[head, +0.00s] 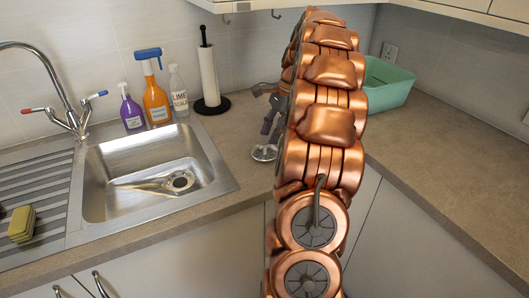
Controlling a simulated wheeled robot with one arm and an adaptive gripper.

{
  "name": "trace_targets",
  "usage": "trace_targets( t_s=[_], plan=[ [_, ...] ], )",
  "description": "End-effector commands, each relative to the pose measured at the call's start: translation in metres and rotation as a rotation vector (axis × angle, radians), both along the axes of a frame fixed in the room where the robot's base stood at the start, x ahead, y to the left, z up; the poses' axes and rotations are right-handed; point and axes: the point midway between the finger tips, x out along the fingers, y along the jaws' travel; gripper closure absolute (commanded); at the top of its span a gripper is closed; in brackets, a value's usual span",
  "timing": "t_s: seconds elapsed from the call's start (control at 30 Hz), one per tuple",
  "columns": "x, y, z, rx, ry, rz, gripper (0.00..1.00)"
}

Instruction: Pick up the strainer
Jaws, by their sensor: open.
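A small round metal piece (264,153), which looks like the strainer's bowl, lies on the countertop near the front edge, right of the sink. My arm covers part of it. My gripper (268,95) shows only in part, as grey parts at the left side of my arm, over the counter behind the round piece. It is open. Its fingertips are mostly hidden by my arm, and nothing is visibly held.
A steel sink (150,183) with a tall tap (70,115) is at left. Purple, orange (156,100) and clear bottles stand behind it, beside a paper towel roll (209,78). A green basin (388,86) sits behind my arm. The right counter is clear.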

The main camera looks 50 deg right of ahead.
Motion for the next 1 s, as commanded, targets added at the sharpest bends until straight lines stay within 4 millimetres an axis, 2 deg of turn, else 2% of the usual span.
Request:
trace_targets(
  t_s=[0.5, 0.73, 0.77, 1.0],
  plan=[
    [0.004, 0.022, -0.038, 0.001, 0.000, -0.001, 0.58],
    [0.005, 0.022, -0.040, -0.002, -0.001, -0.001, 0.58],
    [0.005, 0.022, -0.040, -0.002, -0.001, -0.001, 0.59],
    [0.005, 0.022, -0.040, -0.001, -0.001, 0.000, 0.84]
  ],
)
